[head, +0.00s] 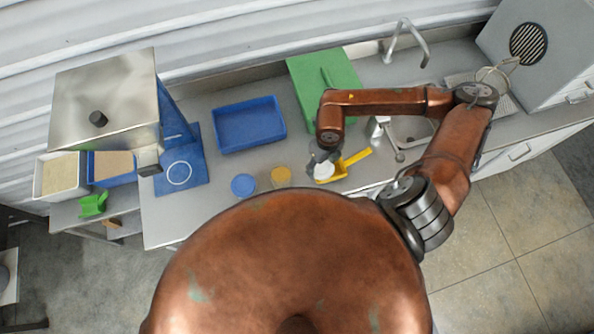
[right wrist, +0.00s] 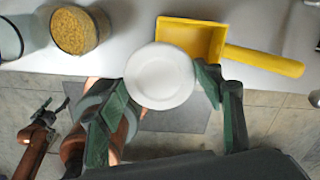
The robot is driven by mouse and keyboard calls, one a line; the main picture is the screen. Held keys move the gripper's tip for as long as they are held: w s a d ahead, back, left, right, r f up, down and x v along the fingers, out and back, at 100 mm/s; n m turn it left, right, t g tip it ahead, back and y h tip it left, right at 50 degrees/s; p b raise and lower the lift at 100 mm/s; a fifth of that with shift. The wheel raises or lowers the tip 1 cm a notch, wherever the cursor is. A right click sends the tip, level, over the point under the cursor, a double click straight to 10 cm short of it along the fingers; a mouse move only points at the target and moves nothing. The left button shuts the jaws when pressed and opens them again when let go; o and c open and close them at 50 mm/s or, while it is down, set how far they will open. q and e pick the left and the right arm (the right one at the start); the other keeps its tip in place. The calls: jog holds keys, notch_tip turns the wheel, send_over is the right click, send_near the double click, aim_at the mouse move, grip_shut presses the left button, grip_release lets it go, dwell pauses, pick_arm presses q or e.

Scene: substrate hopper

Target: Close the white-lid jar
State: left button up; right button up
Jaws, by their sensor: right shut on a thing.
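The white lid (right wrist: 159,76) is a round disc between the fingers of my right gripper (right wrist: 160,88), which is shut on it. In the head view the lid (head: 324,171) shows under the right gripper (head: 322,158), above or at the counter's front part. An uncovered clear jar of yellow grains (head: 281,177) stands just left of it; it also shows in the right wrist view (right wrist: 80,30). I cannot see whether anything is under the lid. My left gripper (right wrist: 52,106) shows small at the left of the right wrist view, its fingers apart and empty.
A yellow scoop (head: 345,167) lies beside the lid, close to my right gripper. A blue-topped jar (head: 243,185) stands left of the grain jar. A blue tray (head: 250,125), a green box (head: 322,85) and a steel hopper (head: 105,100) stand behind. The sink and tap (head: 405,40) are right.

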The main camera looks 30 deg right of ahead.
pick_arm(q)
notch_tip(320, 180, down, 11)
jog(key=s+b, duration=0.1)
jog(key=b, duration=0.9)
pick_arm(e)
jog(key=w+a+r+n, duration=0.1)
jog(key=w+a+n, duration=0.3)
jog(key=n, duration=1.3)
jog(key=w+a+r+n, duration=0.2)
jog(key=w+a+n, duration=0.2)
jog(key=n, duration=1.3)
jog(key=w, duration=0.2)
jog(key=shift+w+r+n, duration=0.2)
jog(key=shift+w+n, duration=0.2)
pick_arm(q)
jog(key=shift+c, duration=0.7)
